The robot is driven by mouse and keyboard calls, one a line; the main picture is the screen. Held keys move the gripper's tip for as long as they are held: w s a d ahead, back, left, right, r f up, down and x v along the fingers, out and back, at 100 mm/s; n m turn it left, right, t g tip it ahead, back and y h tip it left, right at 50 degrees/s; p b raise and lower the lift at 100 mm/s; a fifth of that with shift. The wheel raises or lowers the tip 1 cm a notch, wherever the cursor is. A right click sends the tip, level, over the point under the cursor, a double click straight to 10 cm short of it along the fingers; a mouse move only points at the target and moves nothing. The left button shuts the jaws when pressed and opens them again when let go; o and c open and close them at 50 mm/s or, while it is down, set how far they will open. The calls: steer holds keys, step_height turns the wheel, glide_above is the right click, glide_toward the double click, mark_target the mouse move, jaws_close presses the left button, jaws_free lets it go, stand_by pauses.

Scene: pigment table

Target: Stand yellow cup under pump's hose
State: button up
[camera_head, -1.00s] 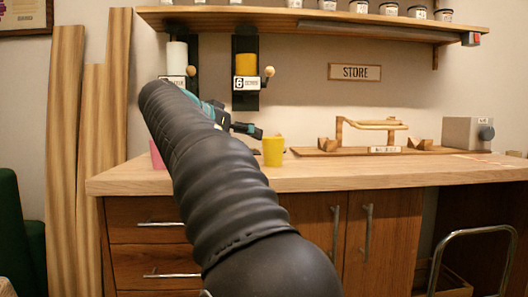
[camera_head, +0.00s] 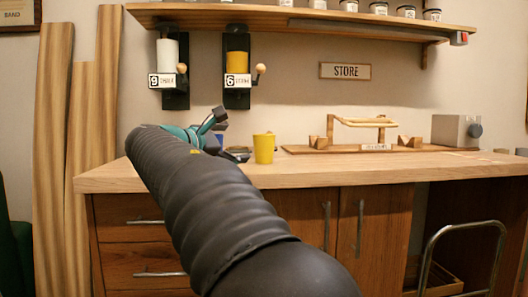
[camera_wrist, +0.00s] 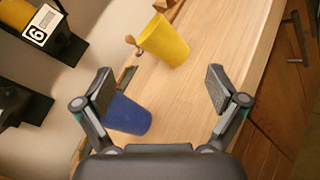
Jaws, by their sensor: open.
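The yellow cup (camera_head: 264,148) stands upright on the wooden table's front-left part; it also shows in the wrist view (camera_wrist: 164,41), beyond my fingertips. My gripper (camera_wrist: 162,88) is open and empty, with bare table between its fingers. In the head view my gripper (camera_head: 219,126) is left of the yellow cup, apart from it. A blue cup (camera_wrist: 128,116) stands by my left finger in the wrist view, partly hidden by it. I cannot make out a hose; a grey box with a round knob (camera_head: 455,131) stands at the table's right end.
Two wall dispensers, labelled 9 (camera_head: 168,82) and 6 (camera_head: 237,80), hang above the table's left part. A wooden rack (camera_head: 365,147) lies on the table right of the yellow cup. A shelf (camera_head: 290,15) with jars runs above. The table front (camera_head: 340,172) is clear.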

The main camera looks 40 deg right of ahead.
mark_target(257, 137)
steer(key=n, duration=0.4)
steer(key=shift+w+f+n, duration=0.1)
steer(key=shift+w+n, duration=0.1)
steer(key=shift+n, duration=0.1)
steer(key=n, duration=0.5)
steer(key=shift+w+t+h, duration=0.15)
steer(key=shift+t+h, duration=0.15)
steer(key=shift+t, duration=0.1)
steer(key=shift+d+n, duration=0.1)
steer(key=shift+n, duration=0.2)
steer(key=b+x, duration=0.1)
steer(key=x, duration=1.2)
steer(key=shift+w+d, duration=0.1)
steer(key=shift+d, duration=0.2)
steer(key=c, duration=1.3)
steer(key=shift+r, duration=0.25)
steer(key=shift+r, duration=0.1)
